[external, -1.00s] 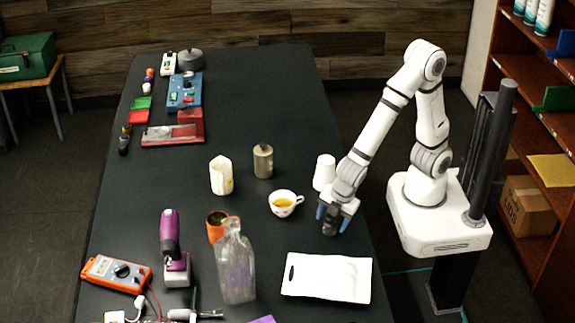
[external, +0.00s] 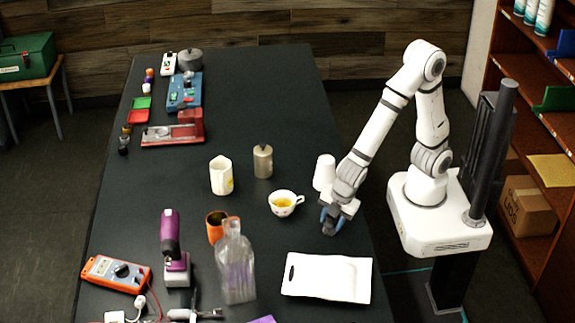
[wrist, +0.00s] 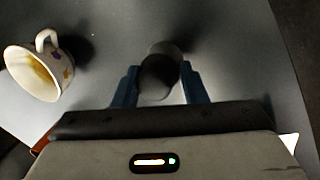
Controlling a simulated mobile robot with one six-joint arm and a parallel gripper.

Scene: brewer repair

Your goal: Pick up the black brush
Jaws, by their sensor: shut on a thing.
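A dark, rounded object, taken to be the black brush (wrist: 160,70), stands between the fingers of my gripper (wrist: 160,86) in the wrist view. The two blue fingers are shut on its sides. Its outline is dark and no bristles can be made out. In the external view my gripper (external: 332,222) is low over the right edge of the table, pointing down, and its fingers largely hide the brush.
A cup with yellow liquid (external: 283,204) stands close to the left of my gripper. A white upturned cup (external: 324,172) is just behind it, and a white board (external: 327,278) lies in front. A clear bottle (external: 236,265) stands to the front left on the dark table (external: 240,120).

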